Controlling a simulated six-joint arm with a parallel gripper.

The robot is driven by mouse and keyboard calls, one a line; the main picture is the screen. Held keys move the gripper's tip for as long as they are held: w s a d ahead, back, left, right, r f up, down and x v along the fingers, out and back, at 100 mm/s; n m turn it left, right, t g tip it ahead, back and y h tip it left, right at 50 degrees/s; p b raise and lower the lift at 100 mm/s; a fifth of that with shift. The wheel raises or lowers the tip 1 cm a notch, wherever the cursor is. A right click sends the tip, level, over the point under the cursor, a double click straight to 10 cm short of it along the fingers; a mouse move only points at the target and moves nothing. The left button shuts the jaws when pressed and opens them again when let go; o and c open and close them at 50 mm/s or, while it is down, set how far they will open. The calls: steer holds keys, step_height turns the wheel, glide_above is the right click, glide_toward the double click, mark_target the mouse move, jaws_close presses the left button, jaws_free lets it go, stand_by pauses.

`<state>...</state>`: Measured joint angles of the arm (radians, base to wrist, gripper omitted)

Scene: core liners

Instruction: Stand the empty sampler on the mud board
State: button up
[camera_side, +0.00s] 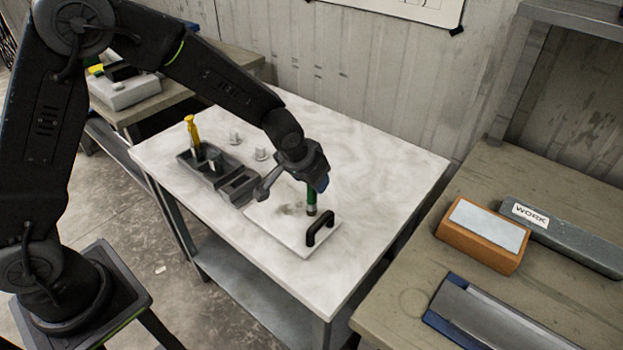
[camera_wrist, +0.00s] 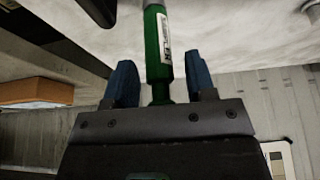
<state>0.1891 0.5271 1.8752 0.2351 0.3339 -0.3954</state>
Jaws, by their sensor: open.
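The sampler, a green tube with a metal lower end (camera_side: 311,201), stands upright in the side view. Its foot appears to rest on the mud board (camera_side: 283,233), a pale board with grey smears and a black handle, just behind that handle. My gripper (camera_side: 318,184) is at the sampler's upper part and hides its top. In the wrist view the green sampler (camera_wrist: 158,45), with a white label, runs between the blue fingers of my gripper (camera_wrist: 160,82). The fingers are open, with a gap visible on each side of the tube. The sampler's inside is not visible.
A dark tray (camera_side: 232,183) with a yellow-handled tool (camera_side: 192,132) lies left of the board. Two small white pieces (camera_side: 261,154) stand behind it. The white table's right side is clear. A side bench holds an orange-brown block (camera_side: 484,236) and a grey bar (camera_side: 565,237).

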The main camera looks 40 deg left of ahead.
steer(key=v, duration=1.2)
steer(key=s+a+r, duration=0.2)
steer(key=s, duration=0.5)
steer(key=s+a+r, duration=0.3)
steer(key=s, duration=0.4)
steer(key=s+a+r, duration=0.2)
steer(key=s+r, duration=0.1)
steer(key=s, duration=0.4)
steer(key=shift+s+a+t, duration=0.25)
steer(key=shift+t, duration=0.15)
